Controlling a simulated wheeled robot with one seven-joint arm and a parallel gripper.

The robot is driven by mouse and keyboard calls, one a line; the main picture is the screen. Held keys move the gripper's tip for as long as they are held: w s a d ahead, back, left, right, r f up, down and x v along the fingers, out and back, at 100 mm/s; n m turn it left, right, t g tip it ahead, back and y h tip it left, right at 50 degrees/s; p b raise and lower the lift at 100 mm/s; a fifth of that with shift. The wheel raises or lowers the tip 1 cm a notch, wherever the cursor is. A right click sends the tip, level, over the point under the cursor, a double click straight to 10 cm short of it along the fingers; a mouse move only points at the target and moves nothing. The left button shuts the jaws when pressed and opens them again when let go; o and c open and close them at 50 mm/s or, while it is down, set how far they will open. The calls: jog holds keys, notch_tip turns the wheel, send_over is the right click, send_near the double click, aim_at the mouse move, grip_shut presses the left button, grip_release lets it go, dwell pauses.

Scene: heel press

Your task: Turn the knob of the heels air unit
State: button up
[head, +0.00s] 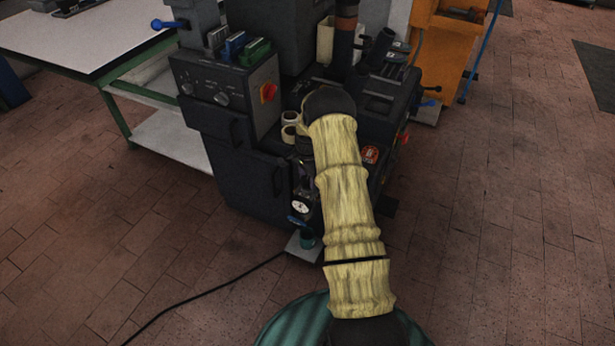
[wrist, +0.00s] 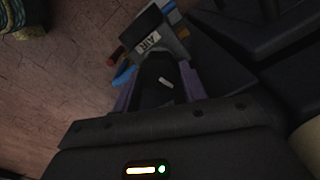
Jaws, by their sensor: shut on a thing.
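The heels air unit shows in the wrist view as a grey block with a white AIR label (wrist: 149,43). Its dark knob (wrist: 158,70), bearing a small white mark, lies between the purple fingers of my gripper (wrist: 157,88). The fingers are shut on the knob, one on each side. In the head view my yellow-sleeved arm reaches down to the dark press (head: 255,180). My gripper and the knob are mostly hidden there by the arm and too dark to tell. A round white gauge (head: 300,207) shows low on the press front.
A red part and a blue part (wrist: 124,76) sit close left of my gripper. A white-topped table (head: 75,40) stands left, and an orange machine (head: 447,35) behind. Tiled floor at right is clear.

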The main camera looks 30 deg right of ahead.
aim_at(307, 179)
jog(key=n+p, duration=0.1)
jog(key=n, duration=0.5)
jog(key=shift+p, duration=0.35)
jog(key=n+p, duration=0.1)
jog(key=n, duration=0.4)
jog(key=shift+w+n, duration=0.1)
jog(key=shift+n, duration=0.3)
jog(key=o, duration=1)
jog(key=shift+c, duration=0.2)
jog(key=shift+r, duration=0.1)
notch_tip(307, 179, up, 17)
jog(key=p, duration=0.2)
